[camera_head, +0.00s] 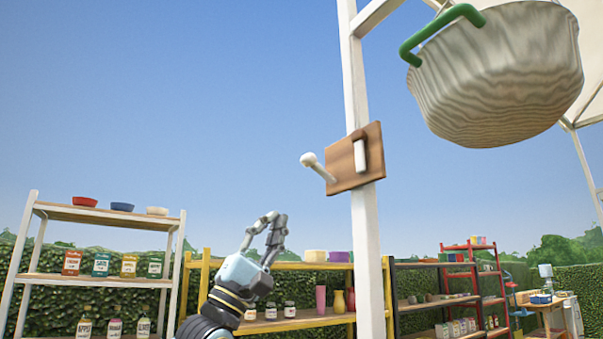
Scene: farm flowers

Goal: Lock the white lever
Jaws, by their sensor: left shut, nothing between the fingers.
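The white lever (315,165) is a short rod with a round knob. It sticks out to the left from a brown wooden board (343,177) fixed on a white post (366,240). A white upright piece (360,156) sits on the right part of the board. My left gripper (274,218) is below and to the left of the lever, apart from it, with its fingers pointing up and to the right. It is shut and empty. My right gripper is not in view.
A hanging basket (497,75) with a green handle is at the upper right, close to the post. White shelves (105,218) with bowls and jars stand at the left, a yellow shelf (300,324) behind my gripper, and a red shelf (473,270) at the right. Open air surrounds the lever's left side.

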